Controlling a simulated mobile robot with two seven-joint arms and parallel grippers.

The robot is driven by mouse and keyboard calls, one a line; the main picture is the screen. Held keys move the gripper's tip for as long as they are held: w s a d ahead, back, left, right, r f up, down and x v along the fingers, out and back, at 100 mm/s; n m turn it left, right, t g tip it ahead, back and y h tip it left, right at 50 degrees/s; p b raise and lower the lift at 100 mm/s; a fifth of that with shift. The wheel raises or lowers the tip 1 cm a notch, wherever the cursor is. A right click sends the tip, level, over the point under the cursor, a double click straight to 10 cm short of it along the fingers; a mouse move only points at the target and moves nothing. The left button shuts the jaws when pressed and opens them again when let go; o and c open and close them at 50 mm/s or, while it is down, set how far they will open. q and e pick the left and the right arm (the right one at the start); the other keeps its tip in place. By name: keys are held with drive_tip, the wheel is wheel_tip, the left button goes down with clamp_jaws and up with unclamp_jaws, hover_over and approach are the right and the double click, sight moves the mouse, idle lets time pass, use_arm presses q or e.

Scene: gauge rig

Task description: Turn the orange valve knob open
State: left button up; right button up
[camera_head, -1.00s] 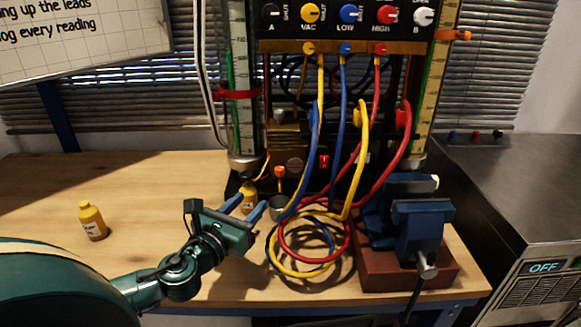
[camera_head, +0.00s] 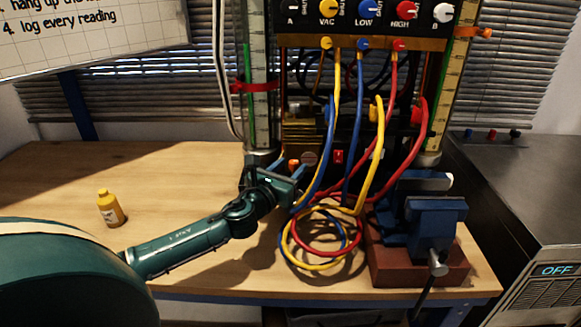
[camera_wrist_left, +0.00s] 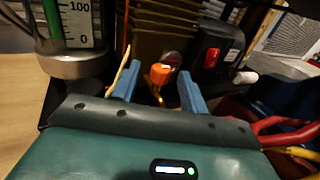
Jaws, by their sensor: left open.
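The orange valve knob (camera_wrist_left: 160,73) shows in the left wrist view between my two blue fingers. In the head view the knob (camera_head: 293,164) is a small orange spot just beyond my left gripper (camera_head: 289,170), at the foot of the rig and right of the left gauge tube. The left gripper (camera_wrist_left: 159,79) is open, with one finger on each side of the knob in the picture. I see gaps beside the knob and cannot tell how deep it sits between the fingers. My right gripper is in neither view.
Coiled yellow, blue and red hoses (camera_head: 322,255) lie right of the gripper. A blue vise (camera_head: 428,225) stands farther right. A yellow bottle (camera_head: 110,208) stands at left on the wooden bench (camera_head: 60,180), with clear surface around it.

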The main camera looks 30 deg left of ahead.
use_arm(q)
drive_tip(key=shift+w, duration=0.35)
drive_tip(key=shift+c, duration=0.2)
clamp_jaws()
